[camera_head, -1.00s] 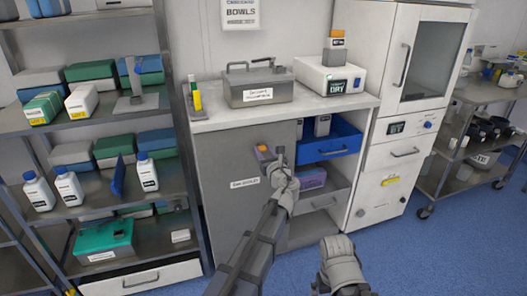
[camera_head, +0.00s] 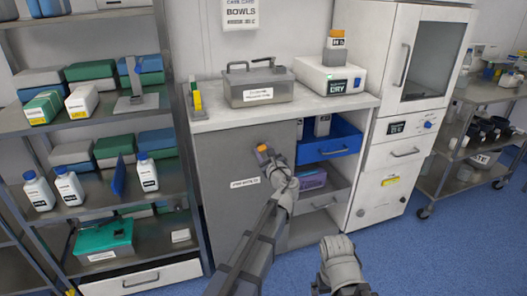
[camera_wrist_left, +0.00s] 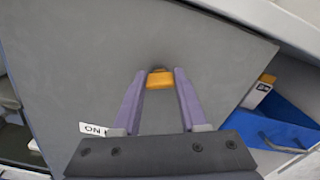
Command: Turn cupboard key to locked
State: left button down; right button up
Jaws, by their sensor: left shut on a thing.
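The cupboard (camera_head: 235,205) has a grey door with a white label, under the white worktop. A small orange key (camera_head: 262,148) stands at the door's upper right. My left gripper (camera_head: 266,156) reaches up to it from below. In the left wrist view the orange key (camera_wrist_left: 160,79) sits between the two purple fingertips, and the left gripper (camera_wrist_left: 160,76) is shut on it. The keyhole is hidden, and I cannot read the lock's state. My right gripper (camera_head: 341,265) is low in front, away from the cupboard; its fingers do not show clearly.
A metal box (camera_head: 258,88) stands on the worktop. A shelf rack (camera_head: 100,190) with bottles is on the left. The blue floor (camera_head: 400,250) is clear at right.

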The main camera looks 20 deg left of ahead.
pick_arm(q)
jog(key=n, duration=0.7)
jog(key=shift+a+f, duration=0.1)
jog(key=n, duration=0.6)
jog(key=shift+n, duration=0.4)
jog(key=shift+c, duration=2.2)
grip_release()
jog(key=v, duration=0.8)
